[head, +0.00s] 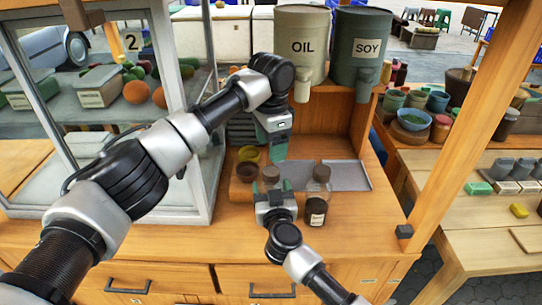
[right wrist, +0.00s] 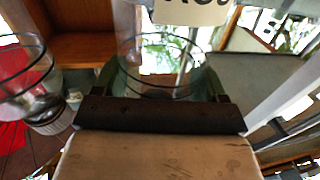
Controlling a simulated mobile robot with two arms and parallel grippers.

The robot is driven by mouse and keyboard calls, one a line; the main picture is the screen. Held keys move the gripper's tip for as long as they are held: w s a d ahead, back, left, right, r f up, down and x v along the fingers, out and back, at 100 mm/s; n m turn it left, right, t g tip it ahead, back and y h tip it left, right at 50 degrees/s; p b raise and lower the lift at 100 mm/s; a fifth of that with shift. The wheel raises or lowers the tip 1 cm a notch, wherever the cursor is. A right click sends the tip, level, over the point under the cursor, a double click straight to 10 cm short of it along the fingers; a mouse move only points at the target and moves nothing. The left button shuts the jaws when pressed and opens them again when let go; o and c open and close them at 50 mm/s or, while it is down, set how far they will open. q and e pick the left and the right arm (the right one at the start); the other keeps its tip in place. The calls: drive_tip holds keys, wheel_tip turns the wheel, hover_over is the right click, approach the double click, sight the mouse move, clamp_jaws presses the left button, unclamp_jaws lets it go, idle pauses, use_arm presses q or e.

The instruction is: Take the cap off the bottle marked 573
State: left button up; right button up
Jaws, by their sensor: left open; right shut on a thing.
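A clear glass bottle with a brown cap (head: 271,173) stands upright at the counter's middle. My right gripper (head: 272,188) is shut around this bottle; the right wrist view shows the glass (right wrist: 160,70) between its fingers. A white label (right wrist: 192,11) is cut off there, and I cannot read its number. My left gripper (head: 279,153) is open and empty, above and behind the capped bottle, apart from it. A second bottle (head: 317,207), with dark contents and a small white label, stands to the right. Its number is too small to read.
A grey tray (head: 352,177) lies behind right. OIL (head: 302,30) and SOY (head: 361,32) containers stand above. A glass case (head: 205,190) borders the left.

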sight(271, 170)
use_arm(q)
drive_tip(key=m, duration=2)
drive_tip(key=shift+m, duration=0.4)
drive_tip(key=m, duration=0.5)
drive_tip(key=shift+m, duration=0.3)
drive_tip(key=shift+f+m, duration=0.35)
drive_tip(key=shift+m, duration=0.05)
wheel_tip(271, 170, down, 7)
drive_tip(key=shift+f, duration=0.15)
drive_tip(key=shift+c, duration=0.4)
